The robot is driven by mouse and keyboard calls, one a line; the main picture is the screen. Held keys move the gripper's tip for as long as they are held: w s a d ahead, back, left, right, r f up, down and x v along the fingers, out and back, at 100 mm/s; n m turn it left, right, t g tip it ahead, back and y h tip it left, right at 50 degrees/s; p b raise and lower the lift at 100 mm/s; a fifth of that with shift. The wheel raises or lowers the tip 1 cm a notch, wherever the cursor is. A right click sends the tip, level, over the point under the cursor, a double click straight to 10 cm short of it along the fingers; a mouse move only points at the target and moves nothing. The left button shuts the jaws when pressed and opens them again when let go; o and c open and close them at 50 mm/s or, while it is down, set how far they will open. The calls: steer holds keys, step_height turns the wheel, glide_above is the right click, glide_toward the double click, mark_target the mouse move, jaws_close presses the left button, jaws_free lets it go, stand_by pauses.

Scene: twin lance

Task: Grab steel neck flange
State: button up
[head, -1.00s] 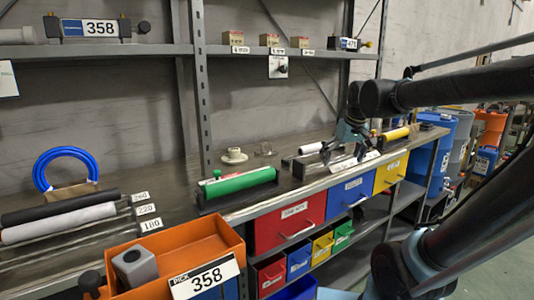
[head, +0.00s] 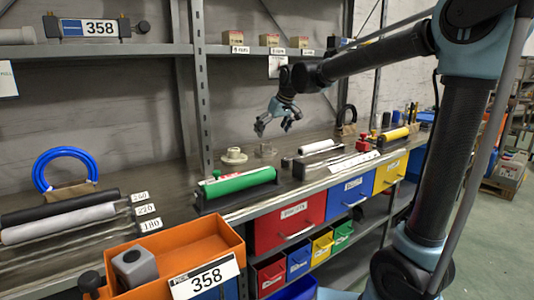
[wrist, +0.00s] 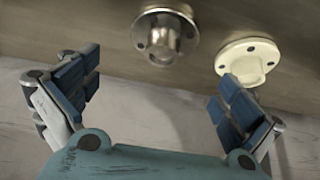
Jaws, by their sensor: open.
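The steel neck flange (head: 266,151) stands on the workbench in the head view, small and partly see-through or reflective against the bench. In the wrist view the shiny steel flange (wrist: 166,36), round with a raised neck, lies beyond the fingers near the top middle. A cream flange (head: 234,156) stands to its left in the head view and to its right in the wrist view (wrist: 248,60). My gripper (head: 273,123) is open and empty, above the steel flange and apart from it. Its blue-padded fingers are spread wide in the wrist view (wrist: 156,92).
A green roller (head: 238,182) lies in a holder at the bench's front edge. A shelf (head: 100,50) runs above the bench. An orange bin (head: 190,240) stands in front.

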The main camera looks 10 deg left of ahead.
mark_target(267, 143)
steer(key=shift+s+x, duration=0.2)
steer(key=shift+x, duration=4.1)
steer(key=shift+d+f, duration=0.1)
steer(key=c, duration=1.5)
steer(key=shift+o, duration=0.2)
